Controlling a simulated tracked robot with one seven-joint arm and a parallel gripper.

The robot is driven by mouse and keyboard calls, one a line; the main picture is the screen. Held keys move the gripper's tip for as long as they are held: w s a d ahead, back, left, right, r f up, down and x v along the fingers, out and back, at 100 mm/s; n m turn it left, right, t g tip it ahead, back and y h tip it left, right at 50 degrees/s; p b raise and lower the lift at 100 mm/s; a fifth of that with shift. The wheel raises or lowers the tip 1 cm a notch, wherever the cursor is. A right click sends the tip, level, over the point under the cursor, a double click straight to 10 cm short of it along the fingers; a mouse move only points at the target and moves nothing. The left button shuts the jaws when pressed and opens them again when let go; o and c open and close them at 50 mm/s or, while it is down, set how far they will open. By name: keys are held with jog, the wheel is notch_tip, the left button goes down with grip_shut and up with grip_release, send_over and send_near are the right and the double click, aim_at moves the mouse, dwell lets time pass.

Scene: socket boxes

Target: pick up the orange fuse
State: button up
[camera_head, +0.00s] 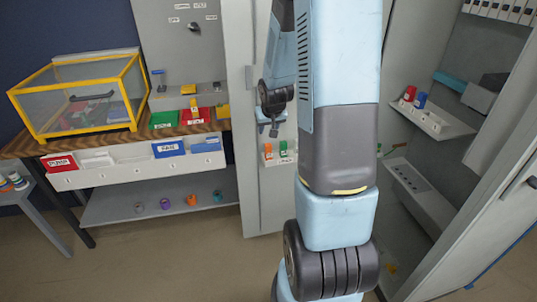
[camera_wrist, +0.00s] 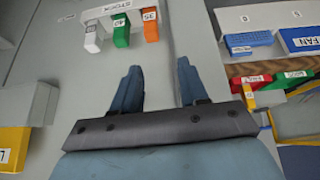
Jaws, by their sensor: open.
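The orange fuse (camera_wrist: 151,25), labelled 35, sits in a white holder (camera_wrist: 108,9) marked STOCK in the wrist view. A green fuse (camera_wrist: 121,32) and a white fuse (camera_wrist: 93,38) are in the same holder, to its left. In the head view the orange fuse (camera_head: 268,152) shows small on the grey cabinet door, just left of the green one. My gripper (camera_wrist: 159,66) is open and empty. Its fingertips are apart from the orange fuse, which appears beyond them, roughly between their lines. In the head view my gripper (camera_head: 270,124) is above the fuses.
A workbench (camera_head: 180,130) at left holds a yellow-framed clear case (camera_head: 85,95) and red and green bins. Small coloured items lie on its lower shelf (camera_head: 155,200). An open cabinet at right has a tray (camera_head: 432,120) with red and blue pieces. My arm blocks the middle.

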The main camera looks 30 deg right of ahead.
send_near(269, 145)
jog(key=x, duration=0.7)
jog(key=shift+s+a+f, duration=0.2)
jog(key=shift+f, duration=0.35)
jog(key=shift+w+x, duration=0.15)
jog(key=shift+x, duration=1.25)
jog(key=shift+w+x, duration=0.15)
jog(key=shift+x, duration=1.2)
jog(key=shift+d+r, duration=0.15)
jog(key=shift+r, duration=0.1)
jog(key=c, duration=0.6)
jog(key=shift+c, duration=0.3)
jog(key=shift+r, duration=0.1)
